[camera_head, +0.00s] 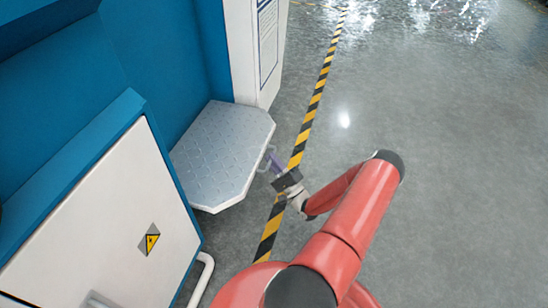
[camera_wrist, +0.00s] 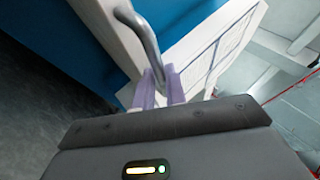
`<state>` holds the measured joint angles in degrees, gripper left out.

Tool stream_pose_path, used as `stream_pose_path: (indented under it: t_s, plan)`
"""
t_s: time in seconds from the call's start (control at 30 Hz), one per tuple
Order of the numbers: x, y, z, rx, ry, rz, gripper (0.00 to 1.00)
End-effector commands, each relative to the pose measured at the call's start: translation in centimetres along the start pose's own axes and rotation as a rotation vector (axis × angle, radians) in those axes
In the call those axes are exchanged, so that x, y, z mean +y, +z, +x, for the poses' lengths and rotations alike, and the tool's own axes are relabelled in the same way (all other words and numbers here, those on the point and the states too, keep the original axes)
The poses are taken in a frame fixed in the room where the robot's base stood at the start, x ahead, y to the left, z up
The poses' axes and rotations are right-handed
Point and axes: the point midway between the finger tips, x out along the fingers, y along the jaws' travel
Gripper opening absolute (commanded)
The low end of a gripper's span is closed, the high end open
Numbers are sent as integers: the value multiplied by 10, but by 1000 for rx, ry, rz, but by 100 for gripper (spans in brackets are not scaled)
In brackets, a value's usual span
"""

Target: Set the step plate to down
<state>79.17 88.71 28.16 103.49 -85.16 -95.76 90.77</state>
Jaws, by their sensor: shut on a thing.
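The step plate (camera_head: 222,150) is a grey metal tread plate at the side of the blue machine. In the head view its patterned top faces up and it lies about level. A grey bar handle (camera_head: 266,158) sticks out from its outer edge. My gripper (camera_head: 275,163) is at this handle, right of the plate. In the wrist view my gripper (camera_wrist: 160,88) has its pale purple fingers shut around the lower end of the curved handle (camera_wrist: 140,28). The plate's underside is hidden in the head view.
The blue machine (camera_head: 165,45) rises behind the plate. A white cabinet panel (camera_head: 105,225) stands in front at the left, and a white panel (camera_head: 255,50) stands behind the plate. A yellow-black floor stripe (camera_head: 317,95) runs past the gripper. The grey floor at the right is clear.

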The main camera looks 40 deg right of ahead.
Motion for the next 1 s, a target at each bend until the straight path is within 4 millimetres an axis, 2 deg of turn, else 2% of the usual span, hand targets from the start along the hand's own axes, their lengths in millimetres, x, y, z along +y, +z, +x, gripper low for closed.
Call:
stream_pose_path:
  t_s: [0.03, 0.47, 0.5, 0.53, 0.87, 1.0]
  plan:
    - [18, 3, -6, 2, 42, 12, 0]
    - [23, 2, -10, 4, 48, 13, 0]
    - [23, 2, -10, 4, 49, 13, 28]
    - [23, 2, -11, 4, 49, 14, 32]
    - [22, 2, -13, 7, 48, 13, 33]
    - [21, 1, -29, 8, 47, 13, 33]
